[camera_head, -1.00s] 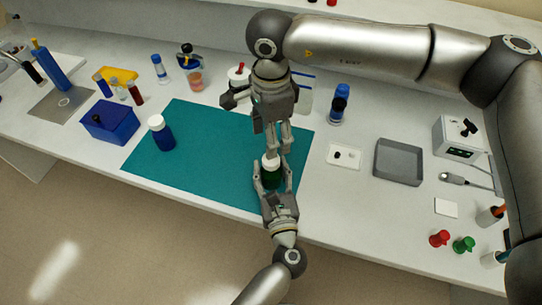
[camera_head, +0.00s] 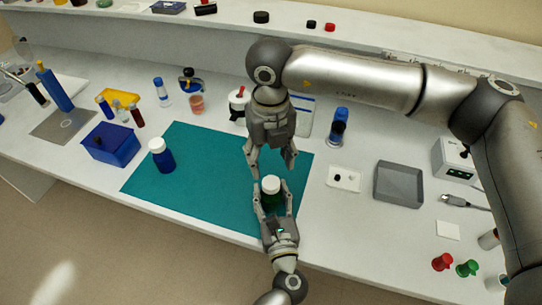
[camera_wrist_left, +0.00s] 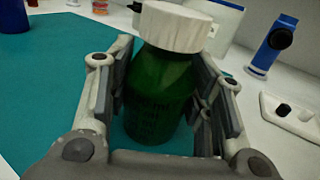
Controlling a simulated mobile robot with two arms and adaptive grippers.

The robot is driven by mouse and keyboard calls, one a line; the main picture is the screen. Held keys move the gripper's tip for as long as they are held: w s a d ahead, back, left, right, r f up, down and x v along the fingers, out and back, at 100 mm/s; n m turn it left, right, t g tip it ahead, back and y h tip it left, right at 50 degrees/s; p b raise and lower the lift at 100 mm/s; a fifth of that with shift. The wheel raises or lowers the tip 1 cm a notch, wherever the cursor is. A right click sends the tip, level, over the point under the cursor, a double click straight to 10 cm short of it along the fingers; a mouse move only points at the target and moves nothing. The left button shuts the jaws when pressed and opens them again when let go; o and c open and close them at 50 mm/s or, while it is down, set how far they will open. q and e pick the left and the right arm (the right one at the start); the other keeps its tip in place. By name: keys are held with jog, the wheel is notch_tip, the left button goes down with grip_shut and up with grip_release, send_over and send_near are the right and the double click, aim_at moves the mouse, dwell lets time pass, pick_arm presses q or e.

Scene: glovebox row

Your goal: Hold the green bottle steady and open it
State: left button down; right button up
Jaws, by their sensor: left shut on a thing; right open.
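The green bottle (camera_head: 270,199) stands upright on the teal mat (camera_head: 205,185) near its right front corner. Its white cap (camera_head: 271,185) is on its top. My left gripper (camera_head: 273,207) is shut around the bottle's body from the front. In the left wrist view the green bottle (camera_wrist_left: 160,95) sits between the two finger pads, with the ribbed white cap (camera_wrist_left: 172,27) above them. My right gripper (camera_head: 270,168) is open and empty, its fingers pointing down just above and behind the cap, apart from it.
A blue bottle with a white cap (camera_head: 161,156) stands on the mat to the left. A blue box (camera_head: 111,145) is left of the mat. A grey tray (camera_head: 398,184) and a small white plate (camera_head: 343,179) lie to the right. The mat's middle is clear.

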aim_at(271, 182)
jog(key=m, duration=1.1)
jog(key=shift+m, duration=0.4)
jog(key=shift+f, duration=4.05)
jog(key=shift+c, duration=0.4)
